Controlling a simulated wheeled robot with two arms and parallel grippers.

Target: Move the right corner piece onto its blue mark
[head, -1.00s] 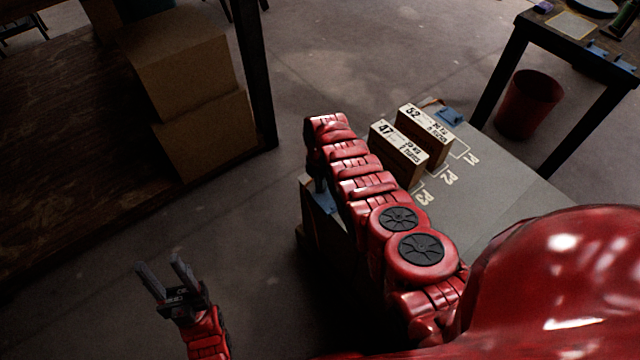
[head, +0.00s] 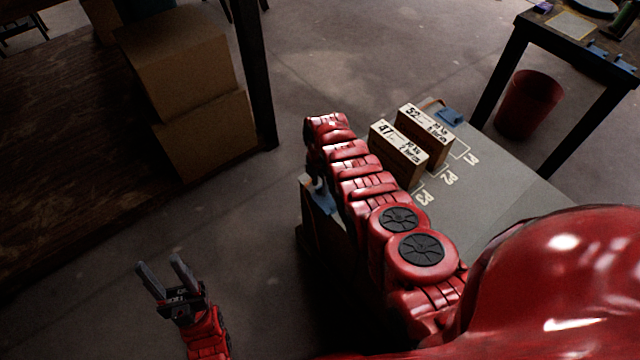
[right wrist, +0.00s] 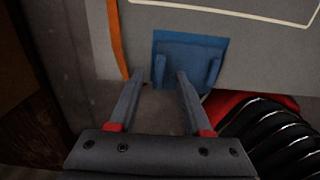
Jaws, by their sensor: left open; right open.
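A blue piece (right wrist: 190,60) with two short raised tabs lies at the edge of the grey pallet top in the right wrist view. I cannot tell there whether a separate blue mark lies under it. Blue also shows at the near left corner (head: 324,200) and the far corner (head: 449,116) of the pallet top in the head view. My right gripper (right wrist: 160,76) is open and empty, its fingertips at the blue piece's near edge. In the head view my right arm mostly hides it. My left gripper (head: 160,263) is open and empty over the floor.
Two labelled boxes (head: 398,160) (head: 424,135) stand on the grey pallet top (head: 500,195), close beside my right arm. Cardboard boxes (head: 205,135) are on a shelf at left. A dark table (head: 590,60) and a red bin (head: 528,104) stand at upper right.

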